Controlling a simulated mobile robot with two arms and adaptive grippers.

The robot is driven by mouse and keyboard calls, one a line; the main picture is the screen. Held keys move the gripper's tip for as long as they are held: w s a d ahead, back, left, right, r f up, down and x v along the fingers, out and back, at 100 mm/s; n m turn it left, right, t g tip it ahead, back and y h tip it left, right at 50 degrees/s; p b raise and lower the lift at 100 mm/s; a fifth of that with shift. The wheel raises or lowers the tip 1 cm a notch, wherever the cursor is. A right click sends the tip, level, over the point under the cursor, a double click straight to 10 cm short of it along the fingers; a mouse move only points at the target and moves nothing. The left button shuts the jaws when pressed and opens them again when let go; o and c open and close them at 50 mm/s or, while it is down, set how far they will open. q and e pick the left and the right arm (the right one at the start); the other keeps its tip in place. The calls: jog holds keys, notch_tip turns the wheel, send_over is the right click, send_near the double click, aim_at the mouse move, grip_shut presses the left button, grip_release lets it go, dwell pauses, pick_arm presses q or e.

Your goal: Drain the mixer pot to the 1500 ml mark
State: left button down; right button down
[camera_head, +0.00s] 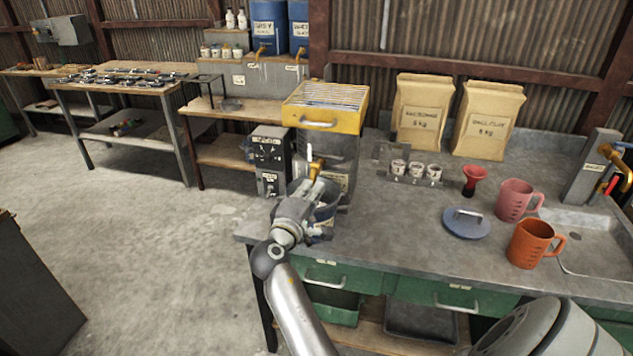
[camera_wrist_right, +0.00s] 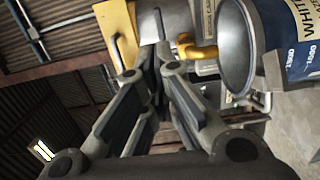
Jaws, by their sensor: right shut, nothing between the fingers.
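A grey mixer body (camera_head: 345,150) with a yellow top (camera_head: 327,108) stands at the bench's left end, with a yellow tap (camera_head: 315,168) on its front. The tap also shows in the right wrist view (camera_wrist_right: 197,52). A blue pot (camera_head: 327,213) sits below the tap, partly behind my right gripper. In the right wrist view, the pot (camera_wrist_right: 285,38) carries pale lettering and volume marks, and its grey rim faces the tap. My right gripper (camera_head: 311,172) is shut and empty, its fingertips (camera_wrist_right: 163,45) close beside the tap; contact is unclear. The liquid level is not visible. My left gripper is out of view.
A control box (camera_head: 268,160) stands left of the mixer. Three small cups (camera_head: 416,170), a red funnel (camera_head: 474,180), a blue-grey lid (camera_head: 466,223), a pink jug (camera_head: 515,200) and an orange jug (camera_head: 534,243) are on the right. The middle bench (camera_head: 390,225) is clear.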

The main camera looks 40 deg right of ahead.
aim_at(330, 159)
jog(key=b+x, duration=0.1)
jog(key=x, duration=1.1)
jog(key=shift+w+d, duration=0.15)
jog(key=shift+d, duration=0.05)
